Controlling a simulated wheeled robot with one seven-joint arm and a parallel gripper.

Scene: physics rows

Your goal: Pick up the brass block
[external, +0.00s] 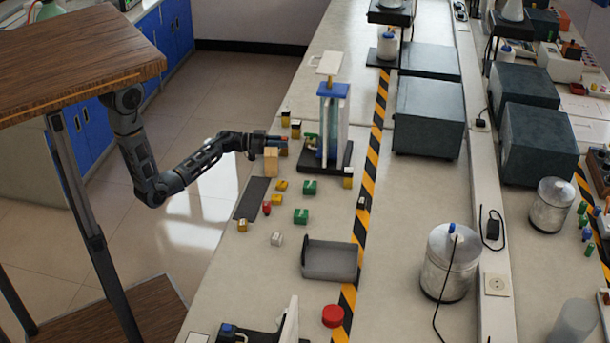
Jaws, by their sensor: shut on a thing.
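My gripper (283,145) is at the end of my arm, over the left part of the bench, just left of the blue-topped stand. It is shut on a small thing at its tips. That thing is mostly hidden and too small to identify, so I cannot tell whether it is the brass block.
A tan block (271,161) stands just below my gripper. The blue-topped stand (333,90) rises close on the right. Green blocks (309,187), a dark mat (252,198) and a grey tray (331,262) lie nearer the camera. A striped strip (371,165) runs along the bench.

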